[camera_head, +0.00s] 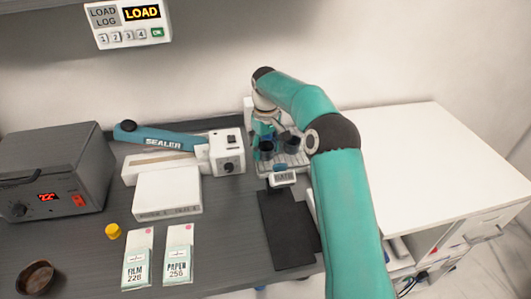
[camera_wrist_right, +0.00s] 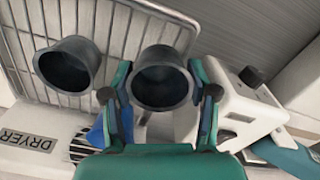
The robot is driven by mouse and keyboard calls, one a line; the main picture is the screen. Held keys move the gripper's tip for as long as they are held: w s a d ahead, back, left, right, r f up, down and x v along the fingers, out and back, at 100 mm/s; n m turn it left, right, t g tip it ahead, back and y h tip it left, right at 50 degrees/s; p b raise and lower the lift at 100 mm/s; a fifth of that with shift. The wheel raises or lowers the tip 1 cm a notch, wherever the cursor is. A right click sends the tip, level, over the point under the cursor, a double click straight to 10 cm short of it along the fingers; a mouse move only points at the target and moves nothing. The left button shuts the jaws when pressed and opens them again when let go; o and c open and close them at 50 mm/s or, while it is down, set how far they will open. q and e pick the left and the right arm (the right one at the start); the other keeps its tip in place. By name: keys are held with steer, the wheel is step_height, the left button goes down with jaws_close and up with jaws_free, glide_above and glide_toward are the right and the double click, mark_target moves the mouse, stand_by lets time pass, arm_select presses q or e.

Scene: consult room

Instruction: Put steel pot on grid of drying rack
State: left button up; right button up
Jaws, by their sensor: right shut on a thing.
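My right gripper (camera_wrist_right: 160,105) is shut on a dark grey steel pot (camera_wrist_right: 162,82), with one teal finger on each side of it. In the head view the gripper (camera_head: 265,133) is at the back of the bench, and the held pot (camera_head: 266,152) shows beneath it. The drying rack (camera_head: 298,162) is there too; its wire grid (camera_wrist_right: 118,25) shows in the wrist view. A second dark pot (camera_wrist_right: 67,66) is at the rack, beside the held one; it also shows in the head view (camera_head: 291,144). I cannot tell whether the held pot touches the rack. My left gripper is out of view.
A white and blue sealer (camera_head: 165,138) stands close left of the rack. A black mat (camera_head: 285,232) lies in front. A white box (camera_head: 168,193), a grey device (camera_head: 55,170), two packets, a yellow cap (camera_head: 113,231) and a brown bowl (camera_head: 36,277) are farther left.

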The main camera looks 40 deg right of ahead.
steer(key=shift+f, duration=0.75)
steer(key=shift+f, duration=0.2)
steer(key=o, duration=1.2)
steer(key=shift+c, duration=0.2)
steer(key=shift+r, duration=0.1)
step_height(320, 180, up, 12)
steer(key=p, duration=0.2)
steer(key=shift+r, duration=0.1)
